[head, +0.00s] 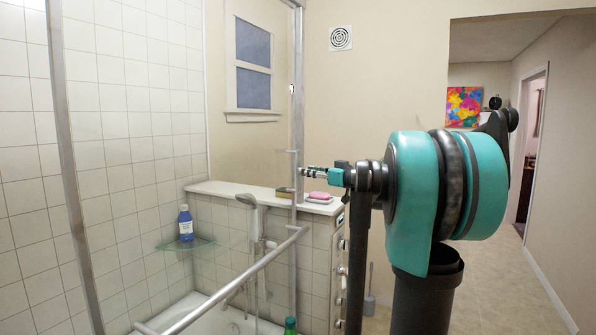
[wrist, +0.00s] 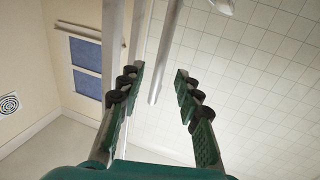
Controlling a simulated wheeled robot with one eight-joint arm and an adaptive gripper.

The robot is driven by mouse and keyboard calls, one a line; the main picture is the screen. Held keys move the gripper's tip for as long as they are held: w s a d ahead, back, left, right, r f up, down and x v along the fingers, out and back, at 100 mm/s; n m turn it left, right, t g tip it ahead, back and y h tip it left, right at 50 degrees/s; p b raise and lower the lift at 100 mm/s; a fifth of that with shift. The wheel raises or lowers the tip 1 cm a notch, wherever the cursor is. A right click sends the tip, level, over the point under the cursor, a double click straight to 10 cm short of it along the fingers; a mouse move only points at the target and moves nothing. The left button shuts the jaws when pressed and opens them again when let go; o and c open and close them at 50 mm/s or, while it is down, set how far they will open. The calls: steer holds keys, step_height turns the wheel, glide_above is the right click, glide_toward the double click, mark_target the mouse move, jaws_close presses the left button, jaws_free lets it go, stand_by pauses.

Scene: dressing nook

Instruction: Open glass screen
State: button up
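The glass screen stands over the bathtub in the head view. Its clear pane hardly shows; its metal lower rail (head: 235,280) runs slanting across the tub. A thin upright bar, seemingly its handle (head: 293,188), stands near the right end. My gripper (head: 312,172) is just right of this bar and points left towards it. In the wrist view my gripper (wrist: 160,78) is open, with its two fingers apart. A metal bar (wrist: 165,50) shows between and beyond the fingertips. I see no finger closed on it, and contact cannot be told.
A tiled ledge (head: 235,192) with a pink soap on a dish (head: 319,197) lies below and near my gripper. A blue bottle (head: 185,223) stands on a corner glass shelf. A metal post (head: 72,180) rises at the left. Open floor (head: 485,290) lies at the right.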

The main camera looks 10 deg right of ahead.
mark_target(298, 190)
steer(key=x, duration=0.5)
steer(key=shift+w+a, duration=0.2)
steer(key=shift+w, duration=0.05)
jaws_close()
